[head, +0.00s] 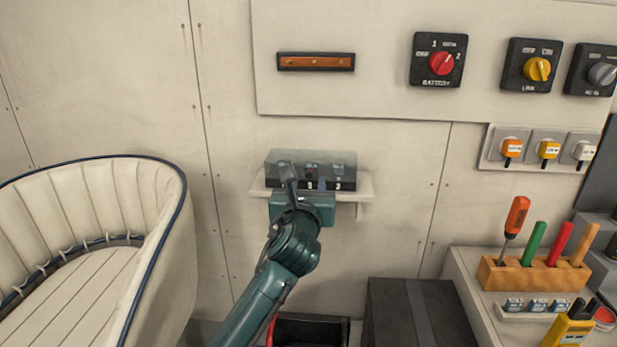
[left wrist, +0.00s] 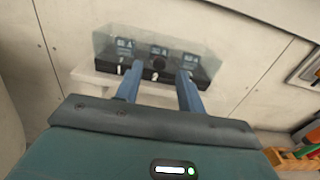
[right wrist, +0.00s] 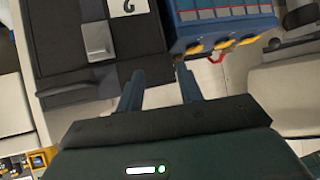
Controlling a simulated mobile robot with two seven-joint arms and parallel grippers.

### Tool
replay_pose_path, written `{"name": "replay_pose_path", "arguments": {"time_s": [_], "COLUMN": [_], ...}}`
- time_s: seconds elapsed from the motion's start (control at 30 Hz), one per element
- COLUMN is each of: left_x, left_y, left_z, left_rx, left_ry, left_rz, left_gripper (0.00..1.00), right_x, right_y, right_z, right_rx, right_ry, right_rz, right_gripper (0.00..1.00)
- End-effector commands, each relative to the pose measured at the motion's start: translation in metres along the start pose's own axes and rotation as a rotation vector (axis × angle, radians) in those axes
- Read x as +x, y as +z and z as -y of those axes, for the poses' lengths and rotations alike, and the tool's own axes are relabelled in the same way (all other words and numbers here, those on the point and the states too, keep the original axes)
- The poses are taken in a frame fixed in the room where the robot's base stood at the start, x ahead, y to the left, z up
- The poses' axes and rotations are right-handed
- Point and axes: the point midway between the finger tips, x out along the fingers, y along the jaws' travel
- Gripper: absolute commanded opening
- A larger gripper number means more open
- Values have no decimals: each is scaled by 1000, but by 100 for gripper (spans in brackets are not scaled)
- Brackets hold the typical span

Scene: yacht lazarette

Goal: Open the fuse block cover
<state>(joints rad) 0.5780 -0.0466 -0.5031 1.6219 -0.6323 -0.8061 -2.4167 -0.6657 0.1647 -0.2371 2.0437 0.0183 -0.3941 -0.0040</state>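The fuse block (head: 338,184) is a dark strip with several fuses on a small cream wall shelf (head: 366,184). Its clear, smoky cover (head: 342,160) appears to sit down over it. My left gripper (head: 304,182) is in front of the block, fingers apart and nothing held; contact with the cover cannot be told. My right gripper (right wrist: 160,80) is open and empty, outside the head view.
A cream upholstered seat (head: 160,240) stands at left. Battery switches (head: 437,60) are on the upper panel. A wooden tool rack (head: 500,275) stands on the right bench, beside a dark box (head: 390,310). In the right wrist view, a blue case (right wrist: 222,22) is beyond the fingers.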

Motion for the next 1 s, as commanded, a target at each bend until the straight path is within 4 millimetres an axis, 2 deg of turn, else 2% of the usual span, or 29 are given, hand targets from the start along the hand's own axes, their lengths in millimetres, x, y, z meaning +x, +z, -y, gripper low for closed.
{"name": "replay_pose_path", "arguments": {"time_s": [0.1,0.23,0.63,1.0], "left_x": [18,29,36,35], "left_y": [1,1,0,0], "left_z": [0,0,0,0], "left_rx": [-1,-1,-1,-1], "left_ry": [0,-1,-1,-1], "left_rz": [0,1,0,0], "left_gripper": [39,39,39,9], "right_x": [0,1,0,0], "right_y": [-1,-2,-5,-4], "right_z": [-1,-1,-1,0], "right_rx": [0,1,3,4], "right_ry": [2,3,3,2], "right_rz": [-1,-4,-9,-7], "right_gripper": [36,36,36,36]}}
